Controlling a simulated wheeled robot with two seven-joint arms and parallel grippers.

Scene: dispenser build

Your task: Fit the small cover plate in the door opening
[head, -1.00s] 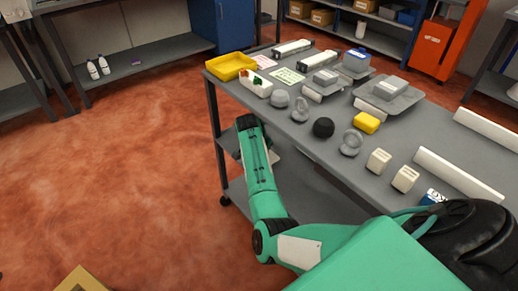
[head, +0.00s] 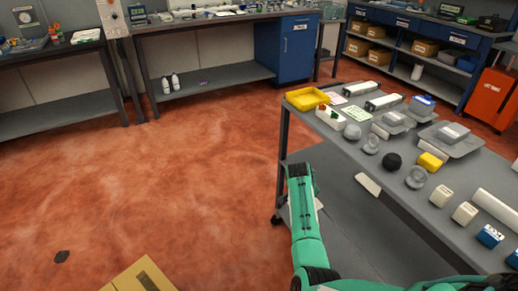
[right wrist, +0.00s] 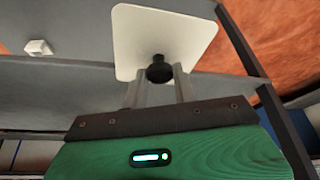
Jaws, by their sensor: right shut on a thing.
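In the right wrist view, the small cover plate (right wrist: 165,30) is a white, rounded square with a dark round knob (right wrist: 159,70) on its near face. My right gripper (right wrist: 160,82) is shut on this knob and holds the plate out in front of the fingers. In the head view my green right arm stands at the near left side of the grey table, and its gripper is hidden. The door opening is not identifiable. My left gripper is out of view.
The grey table (head: 345,150) carries a yellow tray (head: 306,98), a black ball (head: 392,160), a yellow block (head: 429,163) and several grey and white parts. Workbenches and a blue cabinet (head: 299,50) stand behind. An orange cart (head: 490,98) is at right. The red floor at left is mostly clear.

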